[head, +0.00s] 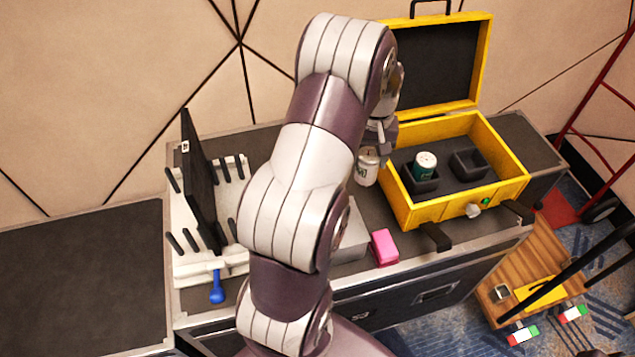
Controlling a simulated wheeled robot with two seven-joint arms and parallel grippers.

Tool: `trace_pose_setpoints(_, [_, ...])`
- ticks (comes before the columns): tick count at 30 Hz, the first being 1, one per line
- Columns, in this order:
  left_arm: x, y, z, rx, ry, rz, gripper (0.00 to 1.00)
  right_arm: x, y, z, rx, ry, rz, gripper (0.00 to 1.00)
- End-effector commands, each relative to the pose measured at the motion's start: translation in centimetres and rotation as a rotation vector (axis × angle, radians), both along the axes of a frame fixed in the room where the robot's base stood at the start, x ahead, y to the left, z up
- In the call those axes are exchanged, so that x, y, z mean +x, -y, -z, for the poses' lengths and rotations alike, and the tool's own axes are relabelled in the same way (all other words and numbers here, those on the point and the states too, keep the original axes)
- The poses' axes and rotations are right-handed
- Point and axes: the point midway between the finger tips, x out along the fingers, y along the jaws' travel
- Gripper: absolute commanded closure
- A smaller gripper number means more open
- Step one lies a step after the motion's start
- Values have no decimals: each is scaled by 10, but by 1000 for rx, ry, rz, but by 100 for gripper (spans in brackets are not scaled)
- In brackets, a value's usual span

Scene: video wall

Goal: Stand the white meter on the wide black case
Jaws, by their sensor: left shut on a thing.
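The white meter (367,168) is a small white piece with dark markings on its face. It is in my left gripper (376,146), just left of the yellow box. The gripper is shut on it, and my arm hides much of the fingers. I cannot tell whether the meter's underside touches the surface below. The wide black case (405,262) has a dark top with metal edges and runs beneath the yellow box and the rack. My arm covers the middle of its top. My right gripper is not in view.
An open yellow box (402,204) holds a green-labelled can (425,165) in one black cup; another cup (468,163) is empty. A pink block (384,248) lies at the front edge. A white rack (187,213) holds a dark panel (199,180). A lower left case top (80,270) is clear.

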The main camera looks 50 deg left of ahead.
Motion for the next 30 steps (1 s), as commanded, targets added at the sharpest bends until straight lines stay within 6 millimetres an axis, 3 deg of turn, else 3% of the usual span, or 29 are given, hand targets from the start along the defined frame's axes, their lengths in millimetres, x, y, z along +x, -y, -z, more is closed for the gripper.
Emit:
trace_pose_setpoints(2, [0,0,17,-1,-2,1,80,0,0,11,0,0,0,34])
trace_pose_setpoints(9, [-1,1,68,-2,-4,1,80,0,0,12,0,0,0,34])
trace_pose_setpoints(18, [-1,1,112,-1,-3,1,80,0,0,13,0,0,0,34])
trace_pose_setpoints(29, [-1,1,120,0,0,1,80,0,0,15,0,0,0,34])
trace_pose_setpoints(30, [-1,1,119,0,0,1,34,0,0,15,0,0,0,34])
